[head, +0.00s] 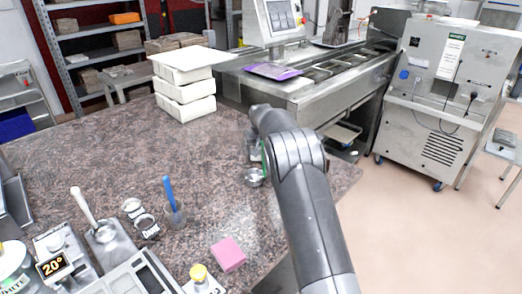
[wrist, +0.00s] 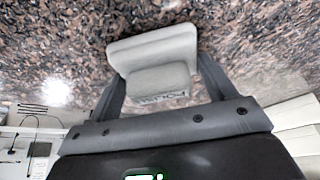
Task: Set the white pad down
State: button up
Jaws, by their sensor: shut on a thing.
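The white pad (wrist: 152,48) shows in the wrist view as a pale block with a wider plate beyond a smaller front part. Dark lettering runs along the front part's lower edge. My gripper (wrist: 160,82) is shut on it, with one dark finger at each side. Speckled granite lies behind the pad; I cannot tell whether the pad touches it.
The granite table (head: 110,160) has wide clear room left of my arm. A stack of white boxes (head: 185,92) stands at its back.

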jog(key=shift+f, duration=0.15)
jog(key=o, duration=1)
